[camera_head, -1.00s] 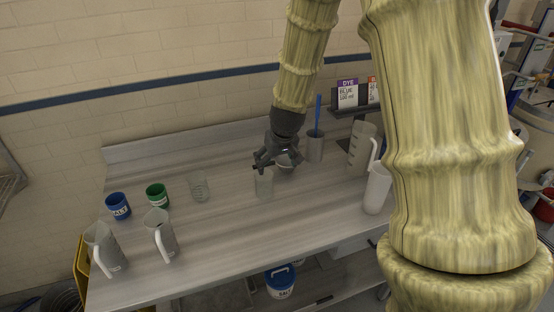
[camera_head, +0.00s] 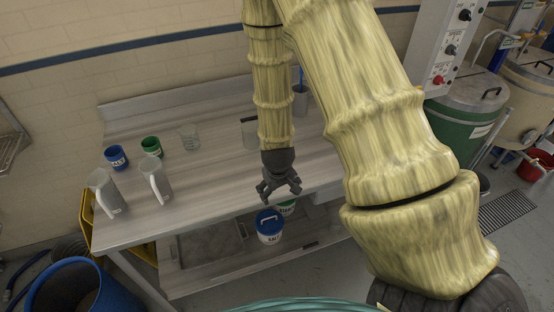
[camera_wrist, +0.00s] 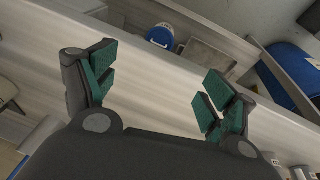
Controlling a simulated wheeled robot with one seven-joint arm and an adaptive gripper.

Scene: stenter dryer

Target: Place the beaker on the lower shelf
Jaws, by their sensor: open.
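A clear glass beaker (camera_head: 189,137) stands upright on the steel table. A second clear vessel (camera_head: 249,133), which looks like another beaker, stands further right and is partly hidden behind my arm. The lower shelf (camera_head: 222,270) lies under the table; a flat grey panel is on its left part. My gripper (camera_head: 281,196) is open and empty, pointing down near the table's front edge, apart from both vessels. In the wrist view my open gripper (camera_wrist: 160,78) has nothing between its fingers, and no beaker is seen there.
Blue (camera_head: 116,157) and green (camera_head: 151,147) cups and two jugs (camera_head: 107,190) (camera_head: 157,180) occupy the table's left. A blue bin (camera_head: 75,290) stands on the floor.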

